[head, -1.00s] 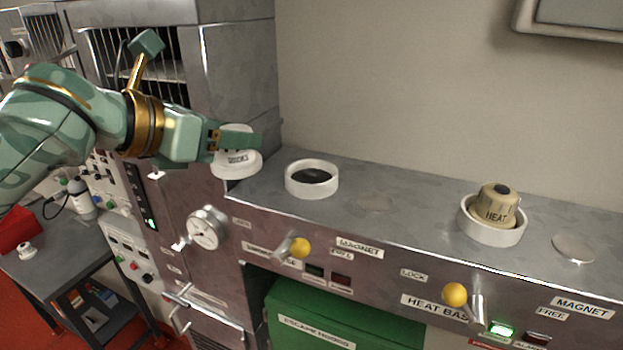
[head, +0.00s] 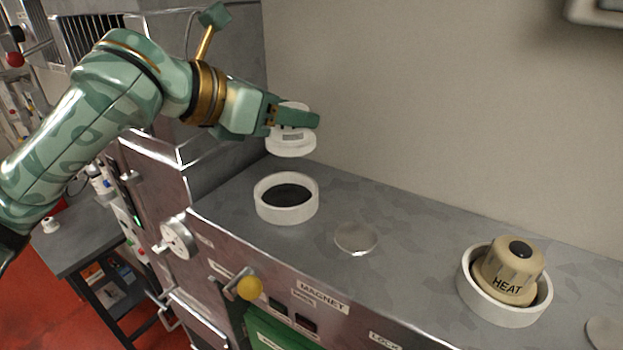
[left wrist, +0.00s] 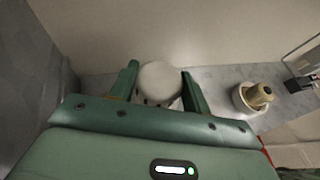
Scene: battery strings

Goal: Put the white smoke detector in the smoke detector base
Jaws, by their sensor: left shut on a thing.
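The white smoke detector (head: 289,146) is held by my left gripper (head: 292,117), which is shut on it. It hangs in the air above and slightly behind the smoke detector base (head: 263,207), apart from it. The base is a white ring with a dark inside, standing empty on the metal ledge. In the left wrist view the detector's round white top (left wrist: 160,82) shows between the two green fingers. The base is not clearly seen in the left wrist view. My right gripper is in neither view.
A beige heat detector (head: 511,272) sits in its own white base (head: 489,305) at the right of the ledge (head: 410,262). A yellow-knobbed lever (head: 249,288) sticks out in front. A wall stands behind the ledge.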

